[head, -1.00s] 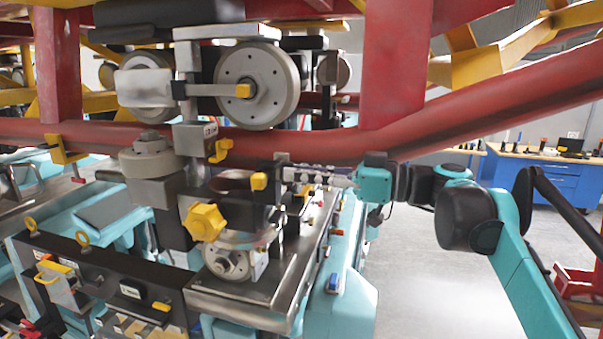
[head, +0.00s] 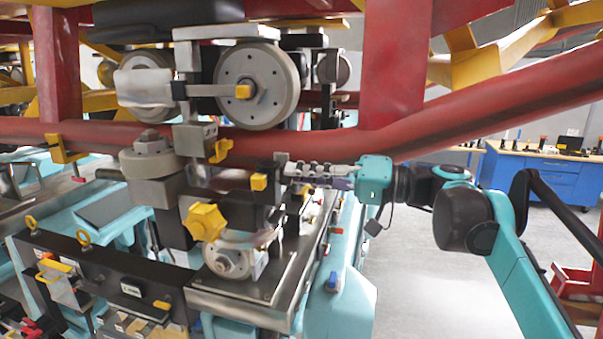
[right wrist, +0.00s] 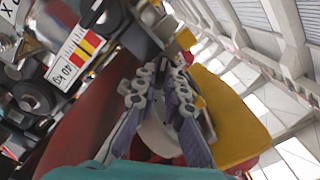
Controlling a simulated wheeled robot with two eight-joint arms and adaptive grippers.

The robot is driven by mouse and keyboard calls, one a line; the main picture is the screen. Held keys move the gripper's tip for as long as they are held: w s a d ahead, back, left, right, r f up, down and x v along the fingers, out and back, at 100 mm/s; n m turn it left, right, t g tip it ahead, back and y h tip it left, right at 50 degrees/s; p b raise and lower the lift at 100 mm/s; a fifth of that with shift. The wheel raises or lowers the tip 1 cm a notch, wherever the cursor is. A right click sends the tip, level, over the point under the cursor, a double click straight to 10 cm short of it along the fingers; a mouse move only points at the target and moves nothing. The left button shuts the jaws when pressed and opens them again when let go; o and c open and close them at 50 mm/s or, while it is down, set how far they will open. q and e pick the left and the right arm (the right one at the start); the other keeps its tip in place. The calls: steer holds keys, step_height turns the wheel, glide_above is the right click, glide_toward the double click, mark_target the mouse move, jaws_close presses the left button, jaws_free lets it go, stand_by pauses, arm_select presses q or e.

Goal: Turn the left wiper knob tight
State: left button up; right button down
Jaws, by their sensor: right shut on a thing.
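My right gripper (head: 288,172) comes in from the right at the middle of the head view, level, with its fingertips at the dark block beside the wheel carriage. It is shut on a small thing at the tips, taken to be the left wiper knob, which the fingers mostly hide. In the right wrist view my right gripper (right wrist: 163,78) has both fingers close together, with red and yellow parts behind them. A yellow square-ended part (head: 259,182) is just left of the tips. A yellow star-shaped knob (head: 205,222) is lower left, apart from the gripper. My left gripper is not in view.
A red rail (head: 400,135) runs above my right gripper, and a large grey wheel (head: 257,85) is higher up. A steel tray (head: 240,295) lies below. A label plate (right wrist: 75,58) shows in the right wrist view. Open floor (head: 440,285) lies to the right.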

steer(key=shift+f+m, duration=0.1)
steer(key=shift+m, duration=3.5)
steer(key=c, duration=1.6)
jaws_free()
steer(key=shift+w, duration=0.1)
steer(key=v, duration=1.2)
